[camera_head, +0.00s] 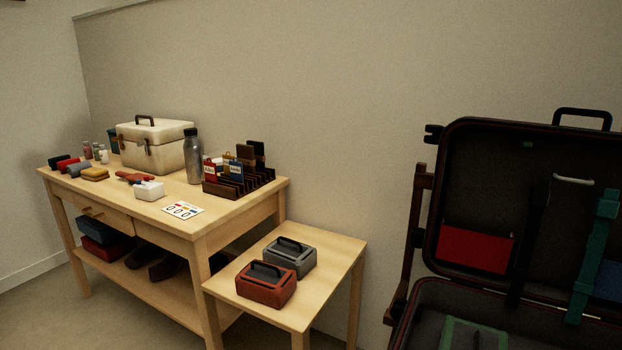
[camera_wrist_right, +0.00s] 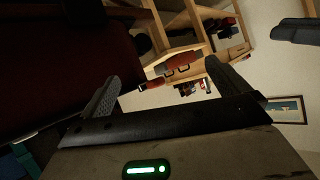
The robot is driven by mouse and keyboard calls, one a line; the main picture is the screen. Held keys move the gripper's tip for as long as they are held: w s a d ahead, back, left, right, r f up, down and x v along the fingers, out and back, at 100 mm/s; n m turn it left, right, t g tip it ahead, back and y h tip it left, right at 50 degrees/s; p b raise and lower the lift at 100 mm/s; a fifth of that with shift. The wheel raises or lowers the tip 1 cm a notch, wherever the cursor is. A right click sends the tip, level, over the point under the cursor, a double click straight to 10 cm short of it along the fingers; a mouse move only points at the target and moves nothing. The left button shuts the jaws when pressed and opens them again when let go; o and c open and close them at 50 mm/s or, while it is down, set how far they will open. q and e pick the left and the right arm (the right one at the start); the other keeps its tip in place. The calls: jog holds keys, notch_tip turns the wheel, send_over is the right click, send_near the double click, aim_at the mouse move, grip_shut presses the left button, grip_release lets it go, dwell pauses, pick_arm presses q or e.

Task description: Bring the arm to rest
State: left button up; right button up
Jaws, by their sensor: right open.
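My right gripper (camera_wrist_right: 160,87) shows in the right wrist view, its two dark fingers spread wide apart with nothing held between them. Neither gripper nor arm shows in the head view.
A wooden table (camera_head: 235,212) holds a white case (camera_head: 160,150), a bottle (camera_head: 193,160), a rack (camera_head: 235,185) and small items. A lower side table (camera_head: 335,255) carries a red box (camera_head: 265,290) and a grey box (camera_head: 290,260). A dark object (camera_wrist_right: 296,32) shows at the wrist view's upper right.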

pick_arm(q)
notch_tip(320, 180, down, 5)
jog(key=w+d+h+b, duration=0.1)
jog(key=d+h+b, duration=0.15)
jog(key=b, duration=0.45)
pick_arm(e)
notch_tip(320, 180, down, 5)
jog(key=w+a+y, duration=0.1)
jog(key=a+y, duration=0.1)
jog(key=a, duration=0.1)
pick_arm(q)
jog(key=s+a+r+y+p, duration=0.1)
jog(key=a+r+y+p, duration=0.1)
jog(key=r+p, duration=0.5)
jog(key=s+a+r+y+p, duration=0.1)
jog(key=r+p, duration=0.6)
jog(key=p, duration=0.9)
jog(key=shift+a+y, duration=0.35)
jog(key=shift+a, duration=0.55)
pick_arm(e)
jog(key=s+d+r+h, duration=0.1)
jog(key=d+r, duration=0.1)
jog(key=r, duration=0.5)
jog(key=s+d+r+h, duration=0.1)
jog(key=d+r+h, duration=0.1)
jog(key=r, duration=0.5)
jog(key=shift+d, duration=0.7)
